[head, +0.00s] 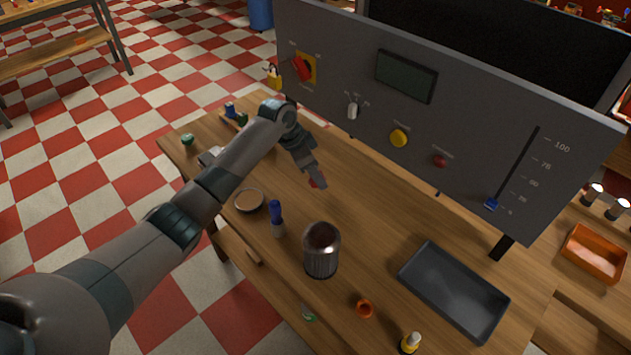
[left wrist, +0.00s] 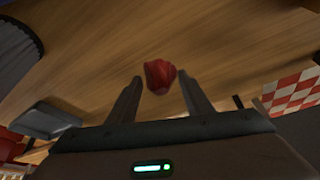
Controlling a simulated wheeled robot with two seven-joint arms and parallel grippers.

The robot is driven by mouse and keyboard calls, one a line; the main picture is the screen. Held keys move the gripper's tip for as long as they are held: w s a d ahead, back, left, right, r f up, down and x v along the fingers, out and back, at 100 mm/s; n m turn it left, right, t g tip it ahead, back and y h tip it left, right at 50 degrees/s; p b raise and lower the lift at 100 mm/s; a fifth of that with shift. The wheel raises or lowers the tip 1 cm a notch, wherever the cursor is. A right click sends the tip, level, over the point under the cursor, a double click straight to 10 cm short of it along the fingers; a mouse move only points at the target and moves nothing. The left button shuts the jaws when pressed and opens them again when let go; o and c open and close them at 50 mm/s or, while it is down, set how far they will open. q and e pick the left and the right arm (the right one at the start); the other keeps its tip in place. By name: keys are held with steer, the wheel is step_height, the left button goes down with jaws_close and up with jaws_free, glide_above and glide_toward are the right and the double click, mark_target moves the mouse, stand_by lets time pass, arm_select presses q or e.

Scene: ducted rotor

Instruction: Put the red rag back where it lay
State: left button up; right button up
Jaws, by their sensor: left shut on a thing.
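The red rag (left wrist: 159,77) is a small crumpled red lump between the fingertips of my left gripper (left wrist: 160,85) in the left wrist view. My left gripper (head: 317,183) is shut on it, above the wooden workbench (head: 365,231). In the head view only a small red bit of the rag (head: 313,184) shows by the fingertips; the rest is hidden by the gripper. I cannot tell whether the rag touches the bench top. My right gripper is in neither view.
A grey control panel (head: 470,135) stands along the bench's back. Near the gripper are a dark ribbed cylinder (head: 321,262), a blue-capped bottle (head: 276,215) and a round dish (head: 249,201). A grey tray (head: 425,250) lies at right. Bench between gripper and tray is clear.

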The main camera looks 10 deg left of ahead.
arm_select(q)
steer(key=shift+f, duration=0.1)
step_height(320, 180, down, 3)
steer(key=shift+r+p, duration=0.15)
steer(key=shift+p, duration=0.7)
steer(key=shift+f, duration=0.55)
steer(key=o, duration=1.2)
steer(key=shift+r, duration=0.15)
steer(key=b+v, duration=0.2)
steer(key=v, duration=1)
steer(key=shift+b, duration=0.4)
